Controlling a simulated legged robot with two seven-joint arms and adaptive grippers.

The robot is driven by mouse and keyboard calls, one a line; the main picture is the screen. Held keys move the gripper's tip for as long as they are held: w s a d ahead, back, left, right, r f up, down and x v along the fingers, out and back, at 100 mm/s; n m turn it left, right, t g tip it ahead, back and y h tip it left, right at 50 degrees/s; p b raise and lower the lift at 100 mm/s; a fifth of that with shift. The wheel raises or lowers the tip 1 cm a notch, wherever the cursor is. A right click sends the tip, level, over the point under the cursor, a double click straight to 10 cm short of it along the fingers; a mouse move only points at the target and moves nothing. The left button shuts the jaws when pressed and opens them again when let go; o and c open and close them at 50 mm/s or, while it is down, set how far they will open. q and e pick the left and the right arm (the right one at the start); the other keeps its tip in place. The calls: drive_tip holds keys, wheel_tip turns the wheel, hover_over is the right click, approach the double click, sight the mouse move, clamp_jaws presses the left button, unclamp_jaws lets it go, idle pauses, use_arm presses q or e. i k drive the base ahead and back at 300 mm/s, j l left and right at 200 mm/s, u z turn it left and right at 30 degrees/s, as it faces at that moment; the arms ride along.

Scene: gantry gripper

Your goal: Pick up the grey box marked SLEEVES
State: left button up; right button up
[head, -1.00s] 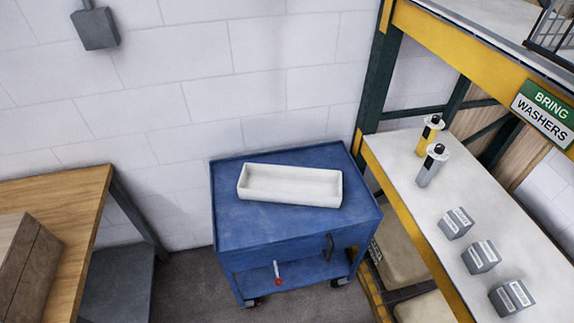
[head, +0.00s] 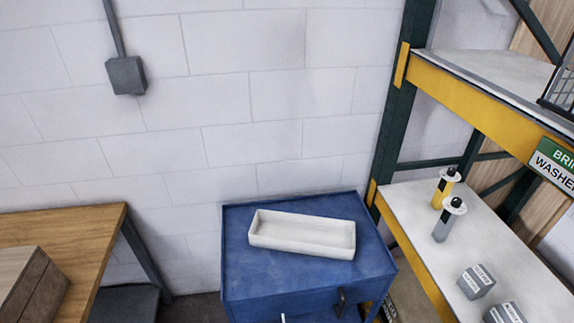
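Two small grey boxes with white labels are on the rack's white shelf at the lower right: a farther one (head: 476,282) and a nearer one (head: 505,313), which the bottom edge of the view cuts off. The label print is too small to read, so I cannot tell which, if either, is marked SLEEVES. Neither of my grippers is in view.
A blue cart (head: 245,275) with an empty white tray (head: 302,244) stands beside the rack. A yellow bottle (head: 440,192) and a grey bottle (head: 443,228) stand on the shelf. A sign (head: 555,165) shows "WASHE", cut off. A wooden table (head: 60,228) is left.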

sight(476, 281)
drive_tip(key=z, duration=1.8)
